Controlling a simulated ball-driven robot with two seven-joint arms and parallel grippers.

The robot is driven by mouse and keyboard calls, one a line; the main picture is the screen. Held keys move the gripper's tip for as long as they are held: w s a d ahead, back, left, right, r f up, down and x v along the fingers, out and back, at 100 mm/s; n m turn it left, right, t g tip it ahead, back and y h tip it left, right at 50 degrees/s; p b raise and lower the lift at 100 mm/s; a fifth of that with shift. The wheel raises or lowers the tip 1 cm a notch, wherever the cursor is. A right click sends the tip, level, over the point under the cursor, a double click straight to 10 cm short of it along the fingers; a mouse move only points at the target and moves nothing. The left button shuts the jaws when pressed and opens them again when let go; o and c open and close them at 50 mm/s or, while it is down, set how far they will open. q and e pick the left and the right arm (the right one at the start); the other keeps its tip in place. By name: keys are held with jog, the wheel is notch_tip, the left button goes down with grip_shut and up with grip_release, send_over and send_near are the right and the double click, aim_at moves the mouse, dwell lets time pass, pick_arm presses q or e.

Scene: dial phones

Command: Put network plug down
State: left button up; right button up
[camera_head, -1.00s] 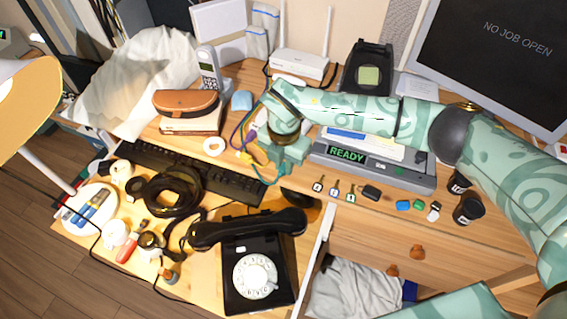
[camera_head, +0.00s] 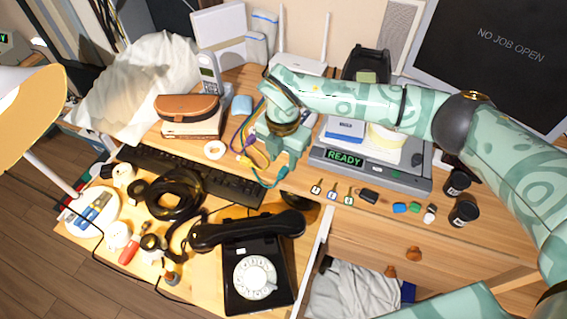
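My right gripper (camera_head: 284,163) points down at the back middle of the desk, just right of the network cables. A teal network plug (camera_head: 282,173) shows right at its fingertips, its cable curving off to the left. The fingers partly cover this spot, so I cannot tell whether they grip the plug. A yellow plug (camera_head: 246,161) and a purple cable (camera_head: 249,139) lie left of the gripper. A white router (camera_head: 298,63) stands behind. My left gripper is not in view.
A black keyboard (camera_head: 233,187) lies left of the gripper and a black rotary phone (camera_head: 257,273) in front. A grey device reading READY (camera_head: 345,158) is to the right. Several keys (camera_head: 333,188) and small items lie before it. A drawer (camera_head: 350,292) is open at the front.

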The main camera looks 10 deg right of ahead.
aim_at(283, 170)
notch_tip(283, 170, up, 8)
jog(key=p, duration=0.1)
jog(key=shift+p, duration=0.3)
